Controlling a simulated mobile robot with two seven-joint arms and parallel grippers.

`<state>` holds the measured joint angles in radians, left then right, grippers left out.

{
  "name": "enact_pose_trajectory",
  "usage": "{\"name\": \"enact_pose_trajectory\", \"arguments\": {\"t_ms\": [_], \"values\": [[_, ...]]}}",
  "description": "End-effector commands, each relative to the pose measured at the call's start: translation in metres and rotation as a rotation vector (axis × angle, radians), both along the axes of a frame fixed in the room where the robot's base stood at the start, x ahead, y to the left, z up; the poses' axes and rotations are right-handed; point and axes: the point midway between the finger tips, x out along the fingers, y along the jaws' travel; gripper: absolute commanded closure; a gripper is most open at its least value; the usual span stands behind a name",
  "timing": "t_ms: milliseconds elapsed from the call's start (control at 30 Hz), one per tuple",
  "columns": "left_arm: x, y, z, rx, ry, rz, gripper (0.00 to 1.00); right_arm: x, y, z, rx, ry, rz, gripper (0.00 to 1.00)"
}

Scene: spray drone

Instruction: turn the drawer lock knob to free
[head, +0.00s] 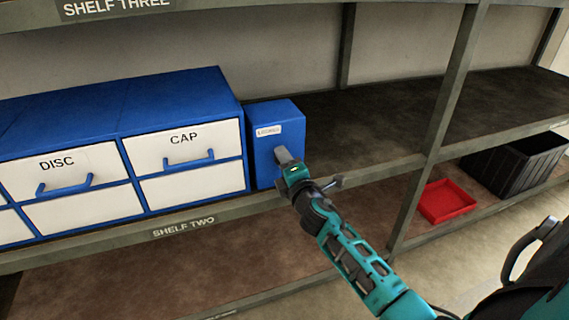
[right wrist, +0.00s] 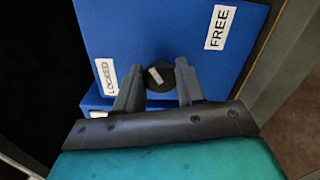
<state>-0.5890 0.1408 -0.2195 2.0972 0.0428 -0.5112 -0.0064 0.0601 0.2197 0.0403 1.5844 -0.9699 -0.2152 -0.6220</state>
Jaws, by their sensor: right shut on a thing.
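The lock box (head: 282,115) is a small blue box on shelf two, right of the drawer cabinet (head: 180,105). Its LOCKED label (head: 268,130) faces me. In the right wrist view, the dark round knob (right wrist: 159,77) with a short white mark sits on the blue face between the LOCKED label (right wrist: 107,77) and the FREE label (right wrist: 220,27). The white mark is slanted; I cannot tell which label it points to. My right gripper (head: 284,157) is shut on the knob, one finger on each side. It hides the knob in the head view. My left gripper is not in view.
The cabinet has white drawers marked DISC (head: 60,166) and CAP (head: 185,140), with blue handles. The shelf right of the lock box is clear. A shelf post (head: 440,130) stands farther right. A red tray (head: 447,201) and black crate (head: 515,165) sit lower right.

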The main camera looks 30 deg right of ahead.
Motion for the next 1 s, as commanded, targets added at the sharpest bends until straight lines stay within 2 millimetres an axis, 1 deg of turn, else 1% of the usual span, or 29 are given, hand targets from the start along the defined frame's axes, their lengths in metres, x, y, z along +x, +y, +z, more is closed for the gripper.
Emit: {"name": "enact_pose_trajectory", "arguments": {"t_ms": [200,500,700,1000], "values": [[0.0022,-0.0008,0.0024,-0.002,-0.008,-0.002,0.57,-0.0002,0.0002,-0.001,0.198,-0.047,-0.001,0.92],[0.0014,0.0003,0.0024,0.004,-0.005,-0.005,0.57,-0.0001,0.0001,-0.0016,0.409,-0.097,-0.001,0.92],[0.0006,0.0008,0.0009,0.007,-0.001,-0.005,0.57,-0.0001,0.0002,-0.002,0.495,-0.117,-0.001,0.92],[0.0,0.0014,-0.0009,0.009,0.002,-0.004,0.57,-0.0001,0.0002,-0.0023,0.546,-0.13,0.0,0.92]]}}
